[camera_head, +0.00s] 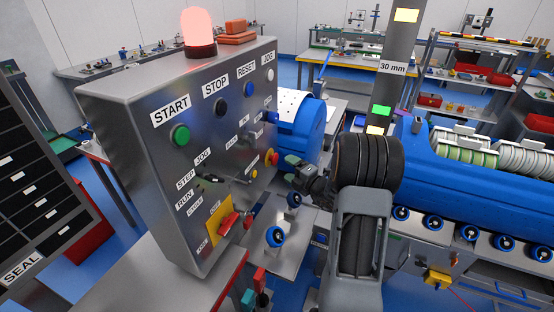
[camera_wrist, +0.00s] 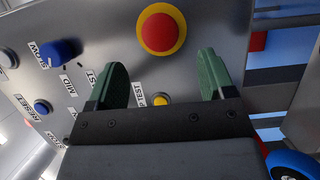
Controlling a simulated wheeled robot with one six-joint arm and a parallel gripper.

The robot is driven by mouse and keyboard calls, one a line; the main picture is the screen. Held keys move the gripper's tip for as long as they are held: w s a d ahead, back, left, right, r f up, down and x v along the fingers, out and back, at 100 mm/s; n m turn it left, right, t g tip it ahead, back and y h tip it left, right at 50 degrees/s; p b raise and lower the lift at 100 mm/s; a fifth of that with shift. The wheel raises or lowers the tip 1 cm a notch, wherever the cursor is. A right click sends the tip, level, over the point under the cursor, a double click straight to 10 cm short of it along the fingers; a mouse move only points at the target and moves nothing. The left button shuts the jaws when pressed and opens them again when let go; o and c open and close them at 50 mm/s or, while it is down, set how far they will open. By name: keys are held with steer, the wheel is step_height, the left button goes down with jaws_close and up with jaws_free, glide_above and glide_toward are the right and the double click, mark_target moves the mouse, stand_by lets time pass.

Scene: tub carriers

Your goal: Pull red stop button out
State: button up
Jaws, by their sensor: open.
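The red stop button (camera_head: 272,157), a round red mushroom head on a yellow ring, is on the right part of the grey control panel's face. In the wrist view the same red button (camera_wrist: 161,33) is at the top middle. My gripper (camera_head: 290,168) is just right of the button, facing the panel. In the wrist view its two green fingers (camera_wrist: 163,68) are apart with nothing between them. The button appears beyond the fingertips, roughly centred between them, and neither finger appears to touch it. The button's depth in or out cannot be told.
The control panel (camera_head: 225,150) carries START, STOP and RESET buttons and a red lamp (camera_head: 198,32) on top. A red rotary switch on a yellow plate (camera_head: 214,222) is below. A small yellow button (camera_wrist: 161,99) lies between the fingers' bases in the wrist view. Blue machinery (camera_head: 480,190) stands right.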

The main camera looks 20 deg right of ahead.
mark_target(277, 159)
steer(key=p+x, duration=0.1)
steer(key=x, duration=0.6)
steer(key=shift+p, duration=0.3)
steer(key=c, duration=1.3)
steer(key=shift+s+d, duration=0.6)
steer(key=shift+s, duration=0.05)
steer(key=shift+f, duration=0.1)
steer(key=o, duration=1.3)
